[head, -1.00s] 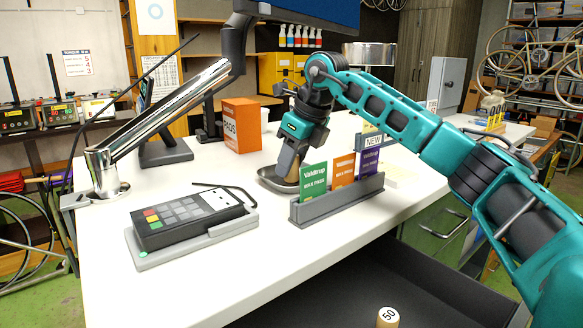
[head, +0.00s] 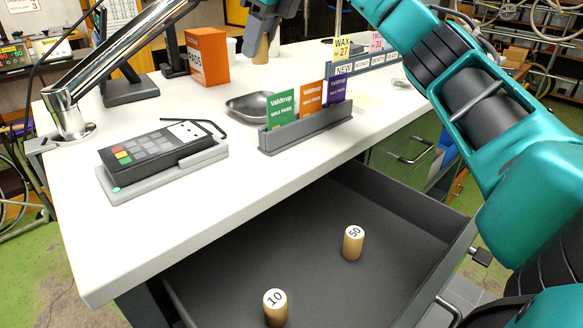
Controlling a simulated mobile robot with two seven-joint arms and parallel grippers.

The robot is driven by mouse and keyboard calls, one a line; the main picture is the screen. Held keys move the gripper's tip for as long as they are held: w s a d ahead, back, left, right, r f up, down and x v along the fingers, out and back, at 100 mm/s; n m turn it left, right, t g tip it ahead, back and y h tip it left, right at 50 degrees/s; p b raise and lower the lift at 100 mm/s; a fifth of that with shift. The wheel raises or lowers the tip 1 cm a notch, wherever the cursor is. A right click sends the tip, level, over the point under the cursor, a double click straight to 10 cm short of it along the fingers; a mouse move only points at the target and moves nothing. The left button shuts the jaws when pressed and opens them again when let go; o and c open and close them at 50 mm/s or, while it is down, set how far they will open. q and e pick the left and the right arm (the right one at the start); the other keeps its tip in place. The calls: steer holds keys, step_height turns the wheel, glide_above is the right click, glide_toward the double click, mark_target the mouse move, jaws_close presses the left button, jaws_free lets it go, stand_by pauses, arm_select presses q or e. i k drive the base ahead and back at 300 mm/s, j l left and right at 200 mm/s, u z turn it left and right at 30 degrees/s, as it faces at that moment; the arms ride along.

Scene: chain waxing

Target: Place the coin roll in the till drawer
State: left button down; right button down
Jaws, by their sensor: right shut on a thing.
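My right gripper (head: 263,30) is at the top of the head view, pointing down. It is shut on a tan coin roll (head: 262,49), held upright above the counter, behind the shallow metal dish (head: 240,105). The upper part of the roll is hidden by the gripper. The open till drawer (head: 330,225) is dark grey and lies below the counter's front edge. Inside it stand a roll marked 50 (head: 353,244) and a roll marked 10 (head: 275,308). My left gripper is out of view.
A card holder (head: 305,133) with wax pass cards stands on the counter (head: 225,190) between dish and drawer. A card terminal (head: 155,150) is at left, an orange box (head: 207,56) behind. The drawer floor has free room around the two rolls.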

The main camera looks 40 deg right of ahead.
mark_target(318, 283)
steer(key=k, duration=1.45)
